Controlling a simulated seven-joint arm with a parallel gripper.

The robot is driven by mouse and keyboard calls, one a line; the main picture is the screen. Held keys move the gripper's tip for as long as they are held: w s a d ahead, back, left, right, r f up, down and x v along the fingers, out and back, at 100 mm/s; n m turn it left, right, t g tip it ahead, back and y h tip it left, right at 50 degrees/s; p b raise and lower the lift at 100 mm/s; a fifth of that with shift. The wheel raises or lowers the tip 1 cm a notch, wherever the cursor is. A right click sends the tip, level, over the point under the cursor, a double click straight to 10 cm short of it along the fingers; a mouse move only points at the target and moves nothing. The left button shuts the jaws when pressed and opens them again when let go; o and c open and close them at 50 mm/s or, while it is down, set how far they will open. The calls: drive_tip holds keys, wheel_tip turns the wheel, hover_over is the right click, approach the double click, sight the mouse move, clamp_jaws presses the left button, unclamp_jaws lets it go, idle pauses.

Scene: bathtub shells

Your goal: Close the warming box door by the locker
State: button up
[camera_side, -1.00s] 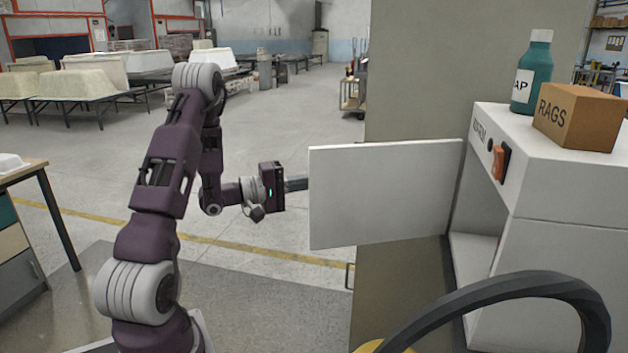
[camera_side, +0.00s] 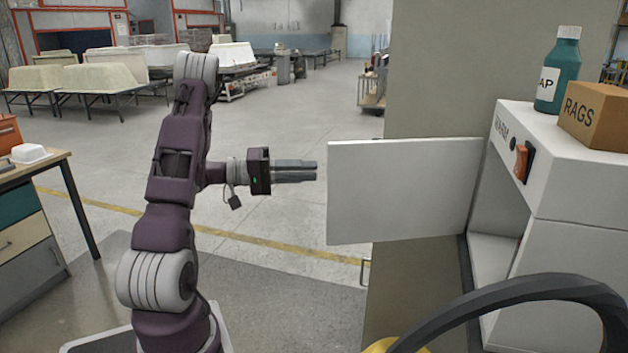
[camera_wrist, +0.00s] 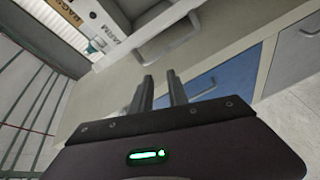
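In the wrist view my gripper (camera_wrist: 161,80) shows two parallel fingers with a narrow gap. A grey handle (camera_wrist: 172,32) lies beyond them on a pale panel; I cannot tell whether this is the door.
A tall olive-grey panel (camera_side: 425,80), perhaps the locker, stands behind the door. A teal bottle (camera_side: 558,75) and a rags box (camera_side: 597,115) stand on the warming box. A black hoop (camera_side: 500,300) crosses the foreground. A drawer bench (camera_side: 35,220) is at left.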

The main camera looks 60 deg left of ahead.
sight(344, 180)
drive_tip(key=w+d+r+m+g+h, duration=0.15)
drive_tip(key=w+r+m+g, duration=0.3)
drive_tip(key=m, duration=0.65)
drive_tip(key=w+d+r+m+g, duration=0.2)
drive_tip(key=w+r+m+g, duration=0.3)
drive_tip(key=m, duration=0.5)
drive_tip(key=f+m+g+y, duration=0.1)
drive_tip(key=f+g, duration=0.1)
drive_tip(key=f, duration=0.1)
drive_tip(key=s+d+f+m+g+y, duration=0.1)
drive_tip(key=f+g, duration=0.1)
drive_tip(key=f, duration=0.2)
drive_tip(key=s+f+m+g+y, duration=0.1)
drive_tip(key=f+m+g+y, duration=0.1)
drive_tip(key=f, duration=0.2)
drive_tip(key=shift+s+d, duration=0.1)
drive_tip(key=shift+d, duration=0.3)
clamp_jaws()
